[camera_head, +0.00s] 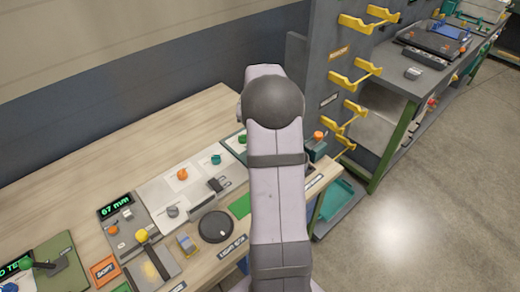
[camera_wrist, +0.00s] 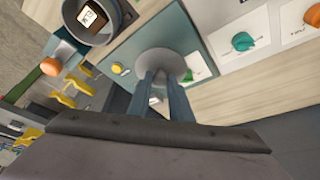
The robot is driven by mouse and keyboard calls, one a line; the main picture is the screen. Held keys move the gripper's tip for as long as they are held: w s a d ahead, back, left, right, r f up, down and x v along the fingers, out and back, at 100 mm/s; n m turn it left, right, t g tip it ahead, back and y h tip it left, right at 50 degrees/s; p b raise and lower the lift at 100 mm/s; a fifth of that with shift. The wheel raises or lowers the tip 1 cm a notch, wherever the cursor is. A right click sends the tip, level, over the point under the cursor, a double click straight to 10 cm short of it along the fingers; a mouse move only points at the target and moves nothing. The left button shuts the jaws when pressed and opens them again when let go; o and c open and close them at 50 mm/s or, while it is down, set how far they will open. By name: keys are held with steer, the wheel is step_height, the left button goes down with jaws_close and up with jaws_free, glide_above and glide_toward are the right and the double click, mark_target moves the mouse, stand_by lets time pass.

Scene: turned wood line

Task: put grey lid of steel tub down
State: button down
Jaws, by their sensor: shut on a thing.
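In the wrist view my gripper (camera_wrist: 162,84) is shut on the grey lid (camera_wrist: 163,62), a round disc seen at its fingertips. The steel tub (camera_wrist: 78,33) is open at the upper left, apart from the lid, with a small dark block with a pale face (camera_wrist: 93,15) inside. In the head view my arm hides the gripper, the lid and the tub.
A yellow knob (camera_wrist: 117,69) sits on the panel left of the lid. White cards with a teal knob (camera_wrist: 243,41) and an orange knob lie to the right. In the head view a black disc (camera_head: 215,227) lies on the wooden bench (camera_head: 190,118), and yellow hooks (camera_head: 340,83) project from a grey rack.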

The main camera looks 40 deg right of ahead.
steer(key=shift+f+p, duration=1.1)
steer(key=shift+f, duration=2.85)
steer(key=shift+f, duration=0.15)
steer(key=c, duration=1.6)
jaws_free()
steer(key=shift+r, duration=0.3)
steer(key=b+v, duration=0.3)
steer(key=v, duration=0.8)
steer(key=shift+s+a+r, duration=0.15)
steer(key=shift+r, duration=0.15)
